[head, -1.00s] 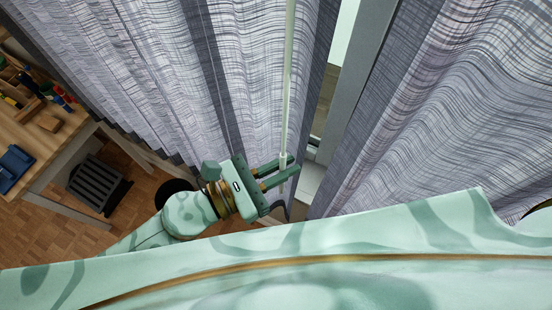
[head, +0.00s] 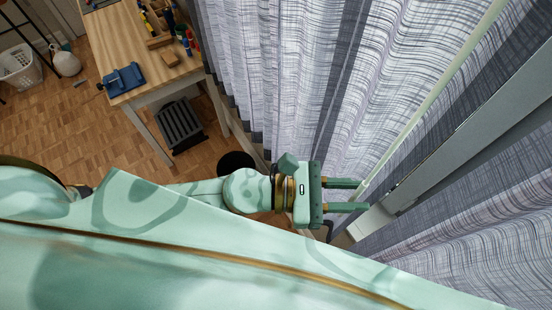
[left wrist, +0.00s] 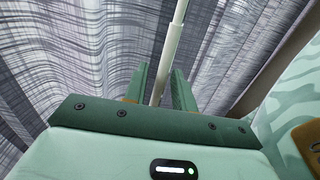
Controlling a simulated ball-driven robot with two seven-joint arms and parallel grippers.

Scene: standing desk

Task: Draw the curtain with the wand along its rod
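The grey-striped curtain (head: 285,70) hangs in folds across the upper middle; it also fills the upper left of the left wrist view (left wrist: 80,50). The thin pale wand (head: 427,108) slants down in front of its right edge to my left gripper (head: 358,195). In the left wrist view the wand (left wrist: 171,45) runs between the two green fingers, with narrow gaps on both sides. The left gripper looks open around the wand's lower part. The rod is out of view. My right gripper does not show.
A second curtain panel (head: 465,240) hangs at the lower right, beyond a grey window frame post (head: 480,125). A wooden desk (head: 110,60) with a blue vise (head: 122,78) and tools stands at upper left. A dark slatted box (head: 180,125) is under it.

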